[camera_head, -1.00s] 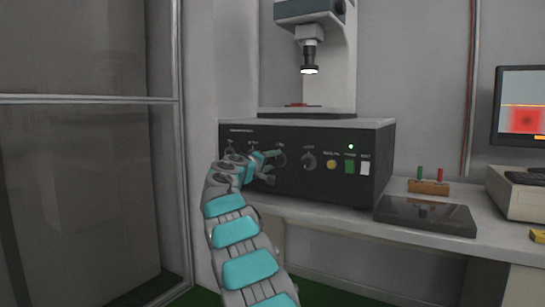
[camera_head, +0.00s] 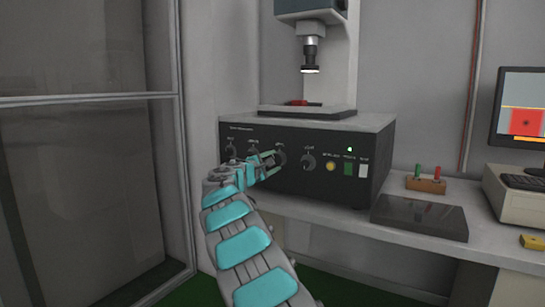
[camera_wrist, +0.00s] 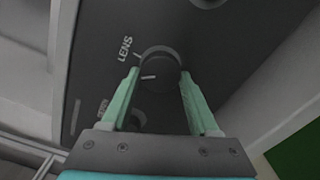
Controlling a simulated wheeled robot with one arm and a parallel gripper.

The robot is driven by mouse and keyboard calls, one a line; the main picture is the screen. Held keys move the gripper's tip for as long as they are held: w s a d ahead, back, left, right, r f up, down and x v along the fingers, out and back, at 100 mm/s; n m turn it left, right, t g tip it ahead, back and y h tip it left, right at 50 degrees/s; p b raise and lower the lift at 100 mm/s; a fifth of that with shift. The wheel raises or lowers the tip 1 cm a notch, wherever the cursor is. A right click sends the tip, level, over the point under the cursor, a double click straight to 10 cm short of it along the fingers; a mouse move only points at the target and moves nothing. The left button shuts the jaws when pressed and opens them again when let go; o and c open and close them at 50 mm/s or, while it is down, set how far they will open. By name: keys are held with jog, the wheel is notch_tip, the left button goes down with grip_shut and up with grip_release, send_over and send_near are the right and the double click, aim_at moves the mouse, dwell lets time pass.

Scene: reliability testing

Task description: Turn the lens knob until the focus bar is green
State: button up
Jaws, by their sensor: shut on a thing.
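The lens knob (camera_wrist: 158,70) is a round black dial with a white mark, under the label "LENS" in the wrist view. My gripper (camera_wrist: 158,85) has its two teal fingers on either side of this knob and is shut on it. In the head view my gripper (camera_head: 272,160) reaches the front of the black control box (camera_head: 340,190), partly covering the knob. The monitor (camera_head: 525,110) at the right edge shows a red square with a small dark spot, a yellow line above it and a yellow-orange strip below. I see no green bar on its visible part.
Other knobs, such as one right of my gripper (camera_head: 308,161), a yellow button (camera_head: 331,166) and a green switch (camera_head: 348,168) sit on the panel. A microscope (camera_head: 330,60) stands on top. A dark flat plate (camera_head: 420,216) and a small wooden block (camera_head: 426,185) lie right.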

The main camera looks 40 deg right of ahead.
jog(key=shift+n+p, duration=0.4)
jog(key=shift+n, duration=0.2)
jog(key=shift+f, duration=0.1)
jog(key=o, duration=1.4)
jog(key=shift+c, duration=0.2)
jog(key=b+v, duration=0.1)
jog(key=v, duration=0.7)
